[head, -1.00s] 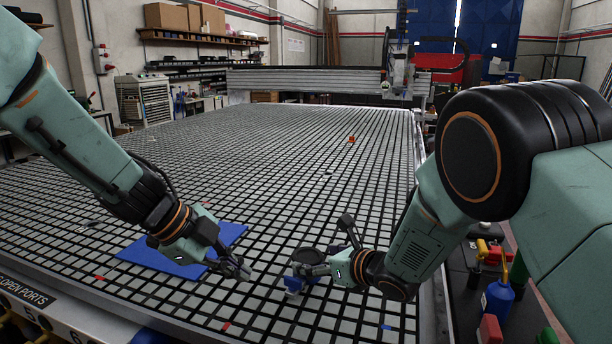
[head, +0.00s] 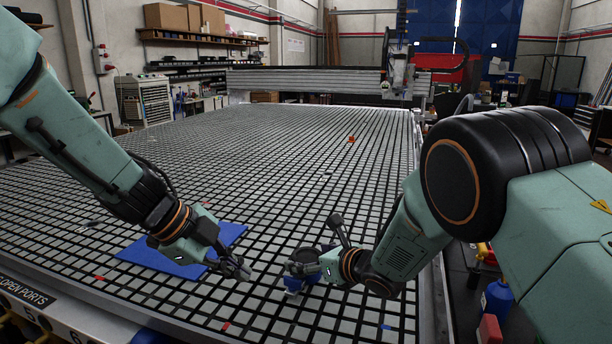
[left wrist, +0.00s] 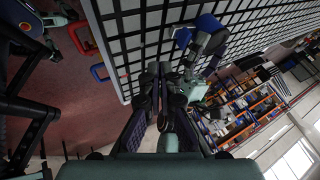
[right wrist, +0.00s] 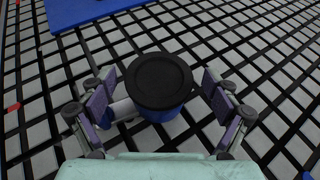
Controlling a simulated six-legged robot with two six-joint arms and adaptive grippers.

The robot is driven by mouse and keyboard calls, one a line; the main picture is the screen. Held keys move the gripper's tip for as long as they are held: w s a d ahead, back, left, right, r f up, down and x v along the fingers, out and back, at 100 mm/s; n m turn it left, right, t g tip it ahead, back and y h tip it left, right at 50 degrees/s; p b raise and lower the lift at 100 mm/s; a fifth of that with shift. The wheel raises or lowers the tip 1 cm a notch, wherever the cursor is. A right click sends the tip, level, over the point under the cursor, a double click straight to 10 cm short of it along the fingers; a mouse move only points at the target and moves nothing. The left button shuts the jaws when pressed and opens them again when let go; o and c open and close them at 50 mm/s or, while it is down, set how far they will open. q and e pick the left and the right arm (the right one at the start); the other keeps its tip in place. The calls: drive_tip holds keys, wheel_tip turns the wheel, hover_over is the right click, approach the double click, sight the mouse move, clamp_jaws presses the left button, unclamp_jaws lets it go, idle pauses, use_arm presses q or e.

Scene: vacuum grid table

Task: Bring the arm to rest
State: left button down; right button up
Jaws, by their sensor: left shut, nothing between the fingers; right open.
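My left gripper (head: 243,272) is shut and empty, just above the grid table (head: 250,140) beside a flat blue sheet (head: 160,255). Its closed fingers also show in the left wrist view (left wrist: 164,75). My right gripper (right wrist: 158,100) is open. In the right wrist view, a round object with a black top (right wrist: 160,82) and a blue body stands between its spread fingers. In the head view, this object (head: 294,284) is partly hidden by my right gripper (head: 308,262). Whether a finger touches it is unclear.
Small red and blue bits lie on the grid, such as a red one (head: 351,139) and a blue one (head: 386,327). A blue bottle (head: 496,299) stands off the table's right edge. The grid behind my grippers is mostly clear.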

sight(298, 254)
drive_tip(key=x, duration=0.5)
use_arm(q)
drive_tip(key=x, duration=1)
drive_tip(key=shift+s+d+f, duration=0.1)
drive_tip(key=shift+d, duration=0.05)
use_arm(e)
drive_tip(key=shift+s+r, duration=0.1)
use_arm(q)
drive_tip(key=w, duration=0.1)
drive_tip(key=w+d, duration=0.1)
drive_tip(key=shift+w+d, duration=0.1)
drive_tip(key=shift+w, duration=0.2)
drive_tip(key=shift+w+d, duration=0.2)
drive_tip(key=shift+w, duration=0.3)
drive_tip(key=shift+w+a, duration=0.15)
drive_tip(key=shift+w, duration=0.05)
use_arm(e)
drive_tip(key=shift+r, duration=0.1)
